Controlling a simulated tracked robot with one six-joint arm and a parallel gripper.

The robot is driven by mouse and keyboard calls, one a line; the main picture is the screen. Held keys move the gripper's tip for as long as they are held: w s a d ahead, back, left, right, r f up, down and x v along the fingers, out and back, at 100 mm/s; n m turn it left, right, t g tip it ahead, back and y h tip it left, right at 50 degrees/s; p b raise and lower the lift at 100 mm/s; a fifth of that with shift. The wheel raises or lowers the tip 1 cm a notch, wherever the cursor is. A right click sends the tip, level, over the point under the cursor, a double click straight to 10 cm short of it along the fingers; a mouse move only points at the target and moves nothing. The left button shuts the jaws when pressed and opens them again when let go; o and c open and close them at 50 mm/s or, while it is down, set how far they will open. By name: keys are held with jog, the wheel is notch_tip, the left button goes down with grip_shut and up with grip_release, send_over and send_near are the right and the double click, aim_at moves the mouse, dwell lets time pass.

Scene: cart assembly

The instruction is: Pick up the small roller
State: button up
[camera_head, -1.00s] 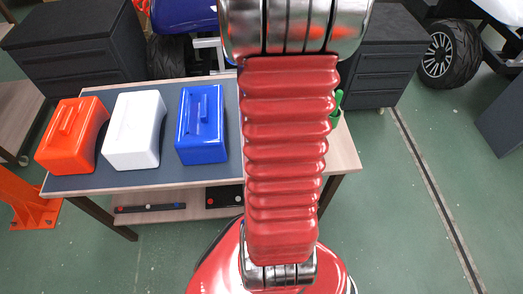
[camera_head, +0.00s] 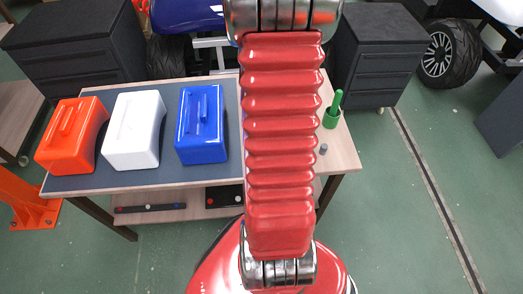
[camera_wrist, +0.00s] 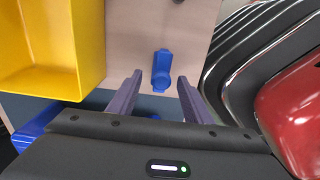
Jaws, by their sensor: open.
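In the wrist view, a small blue roller-like piece (camera_wrist: 162,70) lies on the light wooden tabletop. My gripper (camera_wrist: 160,77) is open, and its two dark fingers appear on either side of the blue piece with gaps on both sides. I cannot tell the height of the fingertips above it. In the head view, my arm hides the gripper and the blue piece. A small grey cylinder (camera_head: 323,149) stands near the table's right edge; I cannot tell which of these two is the small roller.
A yellow bin (camera_wrist: 88,45) is left of the fingers in the wrist view. A green upright part (camera_head: 333,108) stands at the table's right side. Orange (camera_head: 70,140), white (camera_head: 132,135) and blue (camera_head: 201,130) boxes line the left of the table.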

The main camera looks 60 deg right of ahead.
jog(key=shift+s+a+f, duration=0.1)
jog(key=shift+f, duration=1.7)
grip_shut()
jog(key=shift+r, duration=0.2)
notch_tip(320, 180, up, 10)
jog(key=shift+f, duration=0.1)
